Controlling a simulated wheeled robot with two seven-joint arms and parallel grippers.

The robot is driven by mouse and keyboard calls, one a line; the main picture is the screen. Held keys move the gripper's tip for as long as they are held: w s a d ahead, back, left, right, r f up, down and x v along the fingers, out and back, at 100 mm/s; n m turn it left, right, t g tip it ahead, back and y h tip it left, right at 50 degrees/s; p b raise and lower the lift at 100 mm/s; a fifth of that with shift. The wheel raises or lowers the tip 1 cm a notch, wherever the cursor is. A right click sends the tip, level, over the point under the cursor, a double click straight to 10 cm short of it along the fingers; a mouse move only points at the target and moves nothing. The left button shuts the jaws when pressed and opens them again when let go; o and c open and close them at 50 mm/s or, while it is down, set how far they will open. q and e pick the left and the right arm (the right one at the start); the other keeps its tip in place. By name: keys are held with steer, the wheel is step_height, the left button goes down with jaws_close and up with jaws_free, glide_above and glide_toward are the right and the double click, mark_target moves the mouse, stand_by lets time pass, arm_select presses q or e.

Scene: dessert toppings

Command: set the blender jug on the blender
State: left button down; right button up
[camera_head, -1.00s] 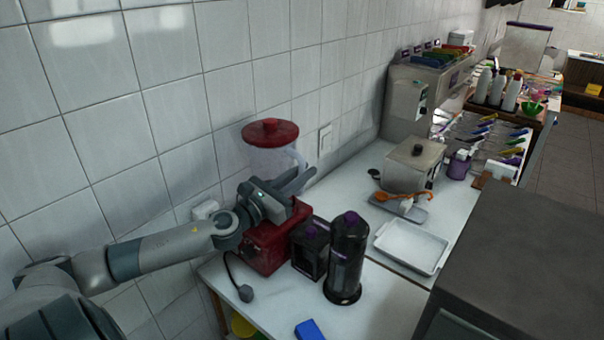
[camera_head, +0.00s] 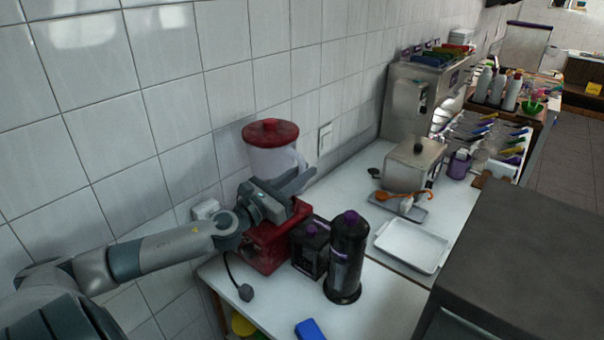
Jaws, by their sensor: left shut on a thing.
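The blender jug (camera_head: 275,160) is clear with a red lid (camera_head: 270,132) and a pale handle on its right side. It stands upright by the tiled wall, directly above or just behind the red blender base (camera_head: 267,247). My left gripper (camera_head: 297,184) is shut on the jug, in front of its lower part. The gripper hides the jug's bottom and the top of the base, so I cannot tell whether they touch. My right gripper is not in view.
A black dispenser bottle (camera_head: 346,262) and a dark purple-topped container (camera_head: 310,250) stand right of the base. A black cord and plug (camera_head: 245,292) lie at left.

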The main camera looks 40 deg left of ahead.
arm_select(q)
steer(key=shift+f+b, duration=0.3)
steer(key=shift+b, duration=0.05)
steer(key=c, duration=2)
jaws_free()
steer(key=shift+f, duration=0.2)
steer(key=shift+s+f, duration=0.1)
steer(key=shift+s, duration=0.25)
steer(key=s+a+f+b, duration=0.1)
steer(key=s+b, duration=0.1)
steer(key=s, duration=0.8)
steer(key=shift+f, duration=0.15)
steer(key=shift+s+a, duration=0.1)
